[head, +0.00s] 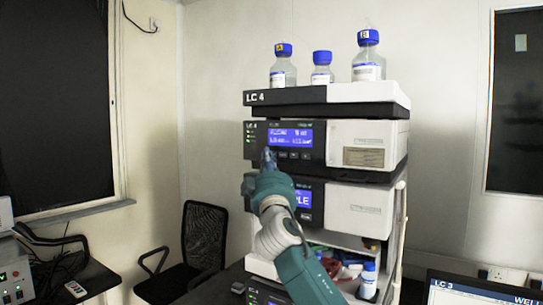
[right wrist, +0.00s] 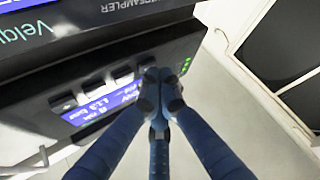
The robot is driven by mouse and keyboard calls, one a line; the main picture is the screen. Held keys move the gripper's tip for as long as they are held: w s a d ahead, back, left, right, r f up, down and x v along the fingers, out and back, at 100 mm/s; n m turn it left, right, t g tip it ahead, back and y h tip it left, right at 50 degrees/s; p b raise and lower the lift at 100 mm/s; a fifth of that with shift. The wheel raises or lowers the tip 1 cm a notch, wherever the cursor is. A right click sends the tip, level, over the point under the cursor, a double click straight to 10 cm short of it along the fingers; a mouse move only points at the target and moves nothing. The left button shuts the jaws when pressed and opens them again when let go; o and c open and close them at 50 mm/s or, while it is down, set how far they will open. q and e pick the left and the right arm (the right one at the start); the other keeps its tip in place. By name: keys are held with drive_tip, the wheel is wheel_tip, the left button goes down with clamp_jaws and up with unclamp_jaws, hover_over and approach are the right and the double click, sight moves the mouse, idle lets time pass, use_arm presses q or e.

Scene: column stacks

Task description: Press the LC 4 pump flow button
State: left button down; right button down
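The LC 4 pump module (head: 364,131) is the second unit of the stack, with a lit blue screen (head: 290,137). Its row of small buttons (head: 294,155) is under the screen. In the right wrist view the screen (right wrist: 100,103) and buttons (right wrist: 93,88) show at an angle. My right gripper (head: 268,156) is at the left end of this row. Its fingertips are together and empty in the right wrist view (right wrist: 158,76), over or against the end button, which they partly hide. I cannot tell whether they touch it. My left gripper is out of view.
Blue-capped bottles (head: 322,68) stand on the top tray (head: 300,95). Another module (head: 358,210) with a blue screen sits below, partly behind my arm. A black chair (head: 204,235) stands behind left. A monitor marked LC 3 (head: 470,292) is at lower right.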

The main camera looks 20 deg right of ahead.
drive_tip(key=shift+s+a, duration=0.45)
drive_tip(key=shift+a, duration=0.1)
drive_tip(key=s+a, duration=0.1)
drive_tip(key=a, duration=0.1)
drive_tip(key=s+a, duration=0.2)
drive_tip(key=shift+b, duration=0.4)
idle(0.6)
